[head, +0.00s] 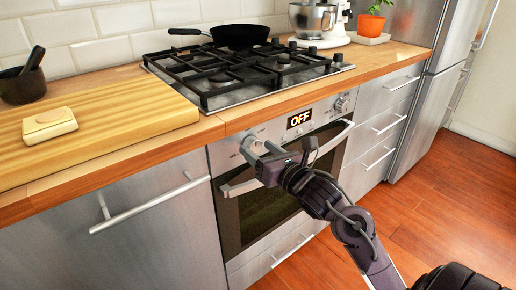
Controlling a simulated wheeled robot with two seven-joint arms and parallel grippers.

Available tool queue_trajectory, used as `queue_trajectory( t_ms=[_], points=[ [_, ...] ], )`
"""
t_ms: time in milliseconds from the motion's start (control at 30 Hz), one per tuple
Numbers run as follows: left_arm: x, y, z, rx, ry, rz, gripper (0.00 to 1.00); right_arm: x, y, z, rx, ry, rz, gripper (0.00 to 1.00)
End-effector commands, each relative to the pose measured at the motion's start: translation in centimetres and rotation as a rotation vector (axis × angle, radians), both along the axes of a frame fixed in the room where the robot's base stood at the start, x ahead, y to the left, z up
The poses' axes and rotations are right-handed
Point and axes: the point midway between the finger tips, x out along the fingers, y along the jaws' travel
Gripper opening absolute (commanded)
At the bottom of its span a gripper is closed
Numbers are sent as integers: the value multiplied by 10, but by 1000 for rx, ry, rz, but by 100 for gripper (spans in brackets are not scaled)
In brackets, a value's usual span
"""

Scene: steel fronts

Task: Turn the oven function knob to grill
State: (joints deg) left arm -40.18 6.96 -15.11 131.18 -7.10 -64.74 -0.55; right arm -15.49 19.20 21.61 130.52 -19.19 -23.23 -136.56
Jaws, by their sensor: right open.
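The steel oven (268,208) is built in under the gas hob, with a control panel (272,131) along its top. The panel's display (299,118) reads "OFF". One round knob (341,104) shows on the right end of the panel. My right gripper (259,144) is at the left end of the panel, open, its grey fingers pointing at the panel. It covers the spot where a left knob would sit, so I cannot tell what is between the fingers or whether they touch it. My left gripper is not in view.
The oven door handle (330,140) runs just below the panel, partly behind my right gripper. A black pan (238,36) stands on the hob (215,97). A cutting board (105,118) with a pale block (49,125) lies on the left counter. Open wooden floor (445,200) is at the right.

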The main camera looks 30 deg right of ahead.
Motion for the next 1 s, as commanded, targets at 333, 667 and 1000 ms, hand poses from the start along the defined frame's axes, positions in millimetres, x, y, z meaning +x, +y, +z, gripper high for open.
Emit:
queue_trajectory(
  t_ms=[333, 667, 1000],
  points=[
    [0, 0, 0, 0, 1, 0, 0, 12, 1, 0, 0, 1, 0, 59],
    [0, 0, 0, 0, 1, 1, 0, 12, 1, 0, 0, 1, 0, 32],
    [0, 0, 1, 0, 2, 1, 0, 12, 1, 0, 13, 2, 0, 15]
  ],
)
